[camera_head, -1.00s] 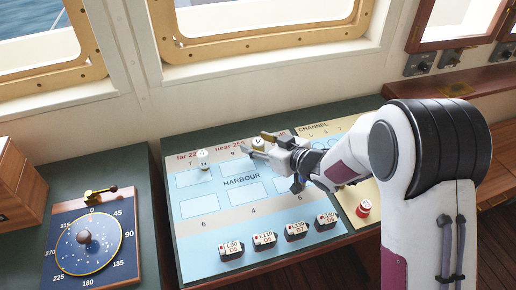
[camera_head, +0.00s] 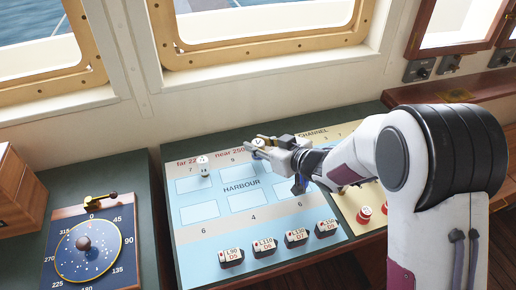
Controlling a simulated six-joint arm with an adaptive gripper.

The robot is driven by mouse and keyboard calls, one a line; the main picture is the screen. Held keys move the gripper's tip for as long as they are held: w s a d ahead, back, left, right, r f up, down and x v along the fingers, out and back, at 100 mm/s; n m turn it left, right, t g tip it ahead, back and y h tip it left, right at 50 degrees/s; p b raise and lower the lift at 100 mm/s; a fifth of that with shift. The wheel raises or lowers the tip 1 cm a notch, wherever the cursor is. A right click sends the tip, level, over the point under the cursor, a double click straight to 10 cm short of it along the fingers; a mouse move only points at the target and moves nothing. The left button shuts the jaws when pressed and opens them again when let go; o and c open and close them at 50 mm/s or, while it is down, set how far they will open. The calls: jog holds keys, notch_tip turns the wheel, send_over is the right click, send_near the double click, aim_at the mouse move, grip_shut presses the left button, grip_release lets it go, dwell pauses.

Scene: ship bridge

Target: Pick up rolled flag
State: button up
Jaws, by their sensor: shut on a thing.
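My gripper (camera_head: 260,148) is over the upper middle of the blue HARBOUR board (camera_head: 214,228), reaching in from the right. Its fingers are shut on a small upright piece with a pale round top marked with a letter like Y (camera_head: 258,143), which appears to be a rolled flag. A little blue shows below the top; the fingers hide most of the piece. I cannot tell whether it touches the board. A similar white-topped piece (camera_head: 203,161) stands to the left, apart from my gripper. Two red pieces (camera_head: 363,215) (camera_head: 385,207) stand on the yellow CHANNEL board (camera_head: 347,211).
Several dark blocks with white labelled tops (camera_head: 265,247) line the board's front edge. A round blue dial (camera_head: 88,257) with a brass lever lies at left, beside a wooden box (camera_head: 20,192). Windows (camera_head: 250,30) rise behind. The middle of the blue board is clear.

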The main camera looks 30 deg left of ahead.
aim_at(258, 142)
jog(key=shift+r, duration=3.9)
